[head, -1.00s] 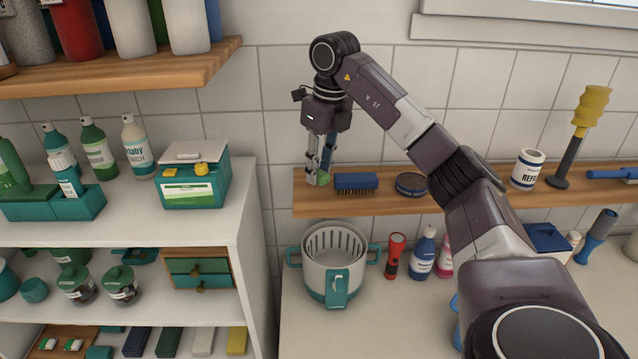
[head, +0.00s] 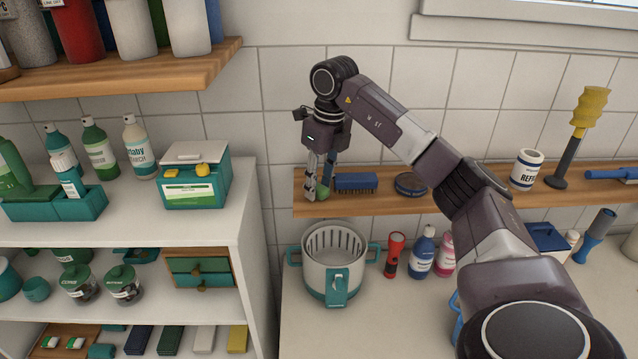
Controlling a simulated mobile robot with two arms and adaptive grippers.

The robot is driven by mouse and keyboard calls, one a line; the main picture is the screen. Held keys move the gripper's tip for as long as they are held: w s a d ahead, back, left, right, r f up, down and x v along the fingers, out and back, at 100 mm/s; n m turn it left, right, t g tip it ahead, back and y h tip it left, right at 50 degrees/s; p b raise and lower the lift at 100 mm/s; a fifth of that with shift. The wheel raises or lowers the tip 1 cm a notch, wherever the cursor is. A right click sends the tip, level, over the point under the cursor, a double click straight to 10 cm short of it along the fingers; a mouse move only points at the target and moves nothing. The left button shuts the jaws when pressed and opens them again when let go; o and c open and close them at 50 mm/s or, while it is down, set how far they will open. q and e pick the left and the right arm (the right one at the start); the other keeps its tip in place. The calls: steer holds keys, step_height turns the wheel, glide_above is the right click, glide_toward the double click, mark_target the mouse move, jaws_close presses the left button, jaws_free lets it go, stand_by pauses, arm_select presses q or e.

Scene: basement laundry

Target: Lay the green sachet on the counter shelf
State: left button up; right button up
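My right gripper (head: 317,190) points down at the left end of the wooden counter shelf (head: 365,205). Its fingers look shut on a small green thing, which I take to be the green sachet (head: 323,192). Only a small patch of it shows at the fingertips, low over the shelf or touching it; I cannot tell which. The rest is hidden by the fingers. My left gripper is not in view.
On the shelf, a blue brush (head: 356,181) lies close right of the gripper, then a round tin (head: 410,185) and a white cup (head: 526,169). A pot (head: 334,262) stands on the counter below. A white rack (head: 238,225) stands left.

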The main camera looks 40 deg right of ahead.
mark_target(318, 186)
steer(key=shift+r, duration=0.45)
steer(key=r, duration=0.1)
steer(key=r+b, duration=0.1)
steer(key=r, duration=0.1)
steer(key=shift+s+r+b, duration=0.25)
steer(key=shift+r+b, duration=0.05)
steer(key=shift+b, duration=0.05)
step_height(318, 186, up, 8)
steer(key=s+p, duration=0.1)
steer(key=shift+f+p, duration=0.2)
steer(key=shift+p, duration=0.15)
steer(key=shift+s, duration=0.1)
